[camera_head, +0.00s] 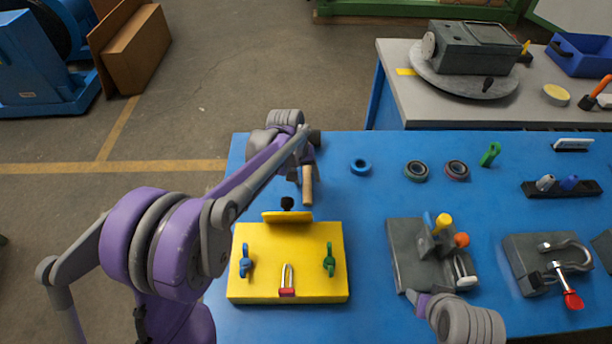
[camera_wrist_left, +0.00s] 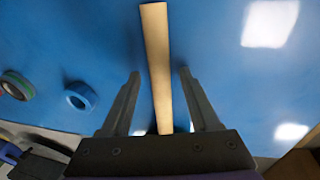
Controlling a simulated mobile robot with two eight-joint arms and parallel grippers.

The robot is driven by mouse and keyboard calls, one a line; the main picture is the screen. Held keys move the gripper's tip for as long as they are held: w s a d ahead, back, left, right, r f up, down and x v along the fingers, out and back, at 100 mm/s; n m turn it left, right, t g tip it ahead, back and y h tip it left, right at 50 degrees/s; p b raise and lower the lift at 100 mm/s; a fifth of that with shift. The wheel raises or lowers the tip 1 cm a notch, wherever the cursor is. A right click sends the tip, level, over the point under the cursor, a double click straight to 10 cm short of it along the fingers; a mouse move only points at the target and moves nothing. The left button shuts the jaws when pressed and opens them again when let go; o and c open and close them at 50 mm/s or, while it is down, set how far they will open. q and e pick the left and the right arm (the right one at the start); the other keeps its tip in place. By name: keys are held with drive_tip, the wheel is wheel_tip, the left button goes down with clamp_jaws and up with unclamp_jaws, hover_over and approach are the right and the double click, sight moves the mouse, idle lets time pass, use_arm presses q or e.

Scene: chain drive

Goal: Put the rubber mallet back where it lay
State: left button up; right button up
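The mallet's pale wooden handle (camera_head: 307,187) shows on the blue table below my left gripper (camera_head: 303,170) in the head view. The mallet's head is hidden or cannot be told from the dark parts around the gripper. In the left wrist view the handle (camera_wrist_left: 157,55) runs lengthwise between the two fingers of my left gripper (camera_wrist_left: 159,74). The fingers are apart, with a visible gap on each side of the handle. Part of my right arm shows at the bottom right, but its gripper is not visible.
A yellow board (camera_head: 290,287) with clamps stands in front of the handle. A blue ring (camera_head: 361,167) and two darker rings (camera_head: 416,171) lie to the right. A grey fixture (camera_head: 403,262) stands at the front right. The table between the rings and fixtures is clear.

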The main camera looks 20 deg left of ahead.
use_arm(q)
drive_tip(key=shift+r, duration=0.1)
drive_tip(key=v, duration=1.2)
drive_tip(key=shift+p, duration=0.3)
drive_tip(key=shift+d, duration=0.15)
idle(1.0)
